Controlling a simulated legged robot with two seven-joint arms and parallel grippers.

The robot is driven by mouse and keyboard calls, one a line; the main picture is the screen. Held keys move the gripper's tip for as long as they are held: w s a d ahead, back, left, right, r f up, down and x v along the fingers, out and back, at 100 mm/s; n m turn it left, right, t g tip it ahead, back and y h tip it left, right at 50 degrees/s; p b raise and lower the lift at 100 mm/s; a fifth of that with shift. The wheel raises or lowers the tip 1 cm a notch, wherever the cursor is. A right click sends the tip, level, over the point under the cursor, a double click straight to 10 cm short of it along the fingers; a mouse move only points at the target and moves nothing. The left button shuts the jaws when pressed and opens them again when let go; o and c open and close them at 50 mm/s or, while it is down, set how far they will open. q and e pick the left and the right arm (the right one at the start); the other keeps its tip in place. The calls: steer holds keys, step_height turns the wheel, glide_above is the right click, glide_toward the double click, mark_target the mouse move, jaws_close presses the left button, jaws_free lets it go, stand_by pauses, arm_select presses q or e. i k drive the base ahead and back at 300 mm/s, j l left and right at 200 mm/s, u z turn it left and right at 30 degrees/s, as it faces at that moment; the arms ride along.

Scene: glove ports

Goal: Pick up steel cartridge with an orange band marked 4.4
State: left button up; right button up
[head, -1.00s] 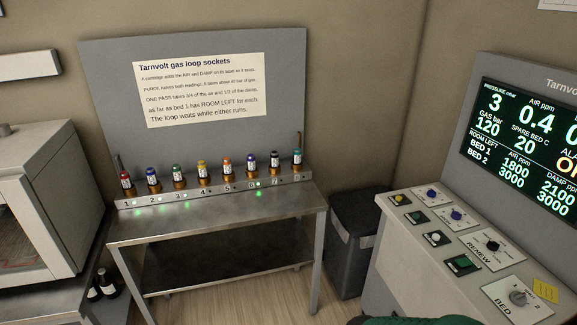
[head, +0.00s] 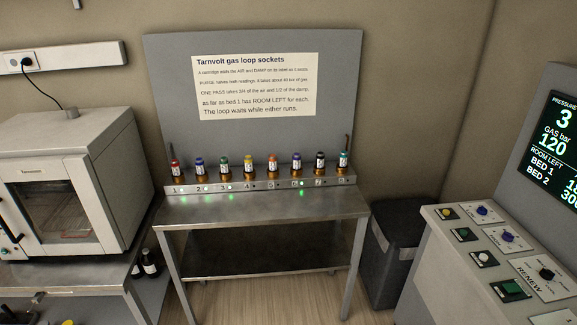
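Several small steel cartridges with coloured bands stand upright in a row in a numbered socket rail (head: 260,187) at the back of a steel table (head: 265,208). The cartridge with an orange band (head: 272,165) appears to be the one at socket 5. The labels are too small to read, so I cannot confirm the 4.4 mark. Neither of my grippers is in view.
A grey sign panel (head: 350,80) rises behind the rail. The table top in front of the rail is clear. A white oven-like box (head: 60,190) stands left, a dark bin (head: 393,255) right, and a console with buttons (head: 455,265) further right.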

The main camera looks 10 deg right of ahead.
mark_target(272, 157)
steer(key=i+l+u, duration=0.1)
steer(key=i, duration=0.4)
steer(key=i+l+u, duration=0.1)
steer(key=i, duration=0.45)
